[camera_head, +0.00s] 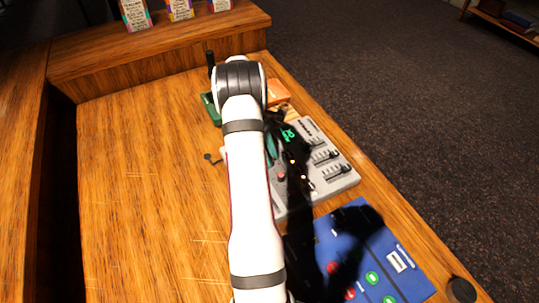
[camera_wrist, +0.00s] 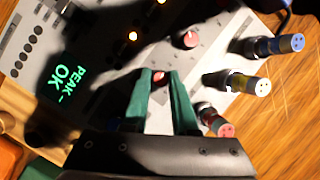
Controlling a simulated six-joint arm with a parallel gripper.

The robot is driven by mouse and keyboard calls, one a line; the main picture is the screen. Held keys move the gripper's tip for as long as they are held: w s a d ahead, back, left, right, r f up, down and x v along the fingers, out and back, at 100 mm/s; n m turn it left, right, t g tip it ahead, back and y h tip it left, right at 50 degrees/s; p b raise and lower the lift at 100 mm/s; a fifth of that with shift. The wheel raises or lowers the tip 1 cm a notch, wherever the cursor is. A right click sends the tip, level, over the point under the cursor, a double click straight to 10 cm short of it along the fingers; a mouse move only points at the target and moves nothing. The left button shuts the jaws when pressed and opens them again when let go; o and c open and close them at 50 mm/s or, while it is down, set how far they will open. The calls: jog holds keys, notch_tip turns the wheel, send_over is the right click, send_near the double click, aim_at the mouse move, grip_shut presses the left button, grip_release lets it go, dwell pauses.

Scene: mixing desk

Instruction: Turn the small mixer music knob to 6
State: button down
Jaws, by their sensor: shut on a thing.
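The grey small mixer (camera_head: 335,180) lies on the wooden desk, partly hidden behind my arm and its shadow. In the wrist view its face shows a lit green display (camera_wrist: 68,87) reading "PEAK" and "OK". My gripper (camera_wrist: 165,74) has green fingers and is shut on a red knob (camera_wrist: 159,77) between the fingertips. The knob's pointer and scale are hidden, and I cannot read a label naming it. A second red knob (camera_wrist: 188,39) stands free beyond the fingers. In the head view my arm hides most of the gripper.
A blue panel (camera_head: 409,284) with buttons lies nearer on the desk. An orange box (camera_head: 279,93) sits behind the mixer. The left desk is mostly clear.

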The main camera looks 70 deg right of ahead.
jog(key=m+y, duration=0.1)
jog(key=m, duration=0.2)
jog(key=m+t+y, duration=0.1)
jog(key=m, duration=0.2)
jog(key=shift+s+d, duration=0.1)
jog(key=m, duration=0.2)
jog(key=m+t, duration=0.1)
jog(key=m, duration=0.1)
jog(key=shift+s+t+y, duration=0.1)
jog(key=shift+t+y, duration=0.2)
jog(key=shift+y, duration=0.1)
jog(key=m+t, duration=0.1)
jog(key=m, duration=0.2)
jog(key=shift+s+m+t, duration=0.1)
jog(key=shift+m+t, duration=0.2)
jog(key=m+t, duration=0.2)
jog(key=m, duration=0.4)
jog(key=shift+s, duration=0.1)
jog(key=m+t+h, duration=0.1)
jog(key=m, duration=0.2)
jog(key=m+t+h, duration=0.1)
jog(key=m, duration=0.2)
jog(key=shift+s+m, duration=0.1)
jog(key=shift+m, duration=0.3)
jog(key=c, duration=0.7)
grip_release()
